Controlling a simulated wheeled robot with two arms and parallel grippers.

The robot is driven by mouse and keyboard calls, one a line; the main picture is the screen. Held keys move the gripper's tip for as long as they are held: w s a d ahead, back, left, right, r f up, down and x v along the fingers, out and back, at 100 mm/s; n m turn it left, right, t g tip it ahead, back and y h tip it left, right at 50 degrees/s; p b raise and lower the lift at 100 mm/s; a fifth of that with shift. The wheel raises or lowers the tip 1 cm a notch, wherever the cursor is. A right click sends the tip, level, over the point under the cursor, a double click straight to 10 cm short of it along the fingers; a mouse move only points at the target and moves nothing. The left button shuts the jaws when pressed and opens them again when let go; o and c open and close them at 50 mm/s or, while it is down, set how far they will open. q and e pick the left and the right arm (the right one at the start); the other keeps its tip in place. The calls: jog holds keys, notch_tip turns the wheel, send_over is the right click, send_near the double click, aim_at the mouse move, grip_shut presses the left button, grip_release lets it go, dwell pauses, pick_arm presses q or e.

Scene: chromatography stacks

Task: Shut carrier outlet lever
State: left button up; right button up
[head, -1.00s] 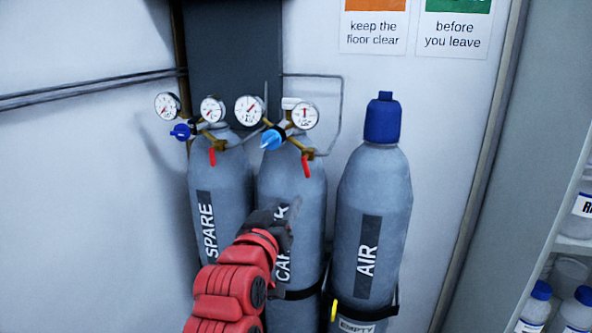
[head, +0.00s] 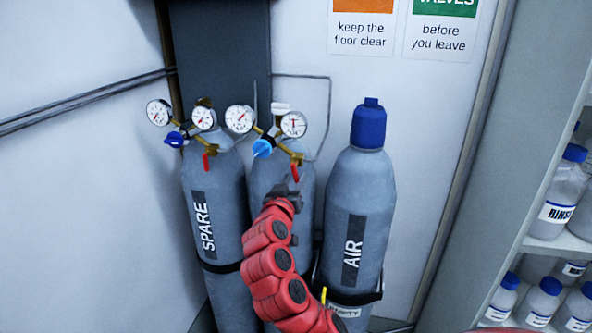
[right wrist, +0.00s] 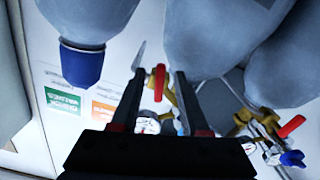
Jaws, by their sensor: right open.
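The carrier cylinder (head: 264,178) is the grey middle one; my right arm hides its label. Its outlet lever (head: 295,174) is small and red and hangs down from the brass regulator outlet. My right gripper (head: 288,187) is just below the lever in the head view. In the right wrist view, which is upside down, the two dark fingers (right wrist: 161,100) stand apart with the red lever (right wrist: 159,82) showing between their tips. No contact with it can be made out. My left gripper is not in view.
The spare cylinder (head: 212,217) stands to the left with its own red lever (head: 206,161) and gauges. The capped air cylinder (head: 358,205) stands to the right. Thin pipes (head: 330,115) run behind. A shelf with bottles (head: 558,190) is at far right.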

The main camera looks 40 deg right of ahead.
jog(key=shift+x, duration=0.95)
jog(key=shift+a, duration=0.1)
grip_shut()
